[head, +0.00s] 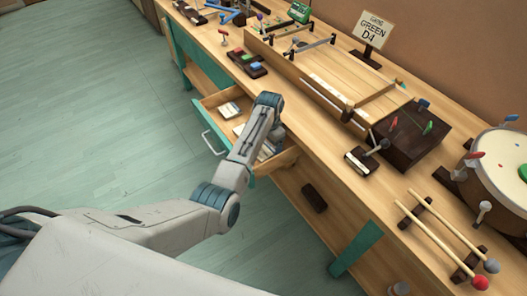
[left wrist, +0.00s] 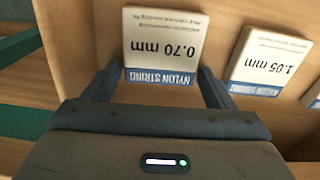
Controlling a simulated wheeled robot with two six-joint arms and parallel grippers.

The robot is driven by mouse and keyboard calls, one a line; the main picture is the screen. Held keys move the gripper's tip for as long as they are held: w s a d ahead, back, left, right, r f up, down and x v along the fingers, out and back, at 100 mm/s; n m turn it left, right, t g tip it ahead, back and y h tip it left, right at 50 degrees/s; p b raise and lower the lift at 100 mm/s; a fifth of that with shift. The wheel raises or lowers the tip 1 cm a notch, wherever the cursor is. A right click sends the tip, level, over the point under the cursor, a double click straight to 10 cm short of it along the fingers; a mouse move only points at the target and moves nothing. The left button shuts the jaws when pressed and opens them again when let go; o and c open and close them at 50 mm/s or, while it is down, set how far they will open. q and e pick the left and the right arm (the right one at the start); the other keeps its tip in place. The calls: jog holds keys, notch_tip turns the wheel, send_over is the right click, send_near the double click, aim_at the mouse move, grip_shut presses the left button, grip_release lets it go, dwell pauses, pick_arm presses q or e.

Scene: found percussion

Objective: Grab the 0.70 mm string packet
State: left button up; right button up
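The 0.70 mm string packet (left wrist: 163,45) is white with a blue "NYLON STRING" band, and its print is upside down in the left wrist view. It lies in the open drawer (head: 210,101). My left gripper (left wrist: 160,74) is open, with one finger at each side of the packet's near end. I cannot tell whether the fingers touch it. In the head view my left arm reaches over the drawer and largely hides the gripper. My right gripper is not in view.
The 1.05 mm packet (left wrist: 270,58) lies to the right in the left wrist view, with another packet (left wrist: 314,98) partly cut off at the edge. The drawer's wooden wall (left wrist: 75,45) is close on the left. The workbench (head: 330,150) above carries mallets (head: 440,235) and a drum (head: 500,165).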

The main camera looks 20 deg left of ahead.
pick_arm(q)
jog(key=c, duration=0.6)
jog(key=shift+r, duration=0.1)
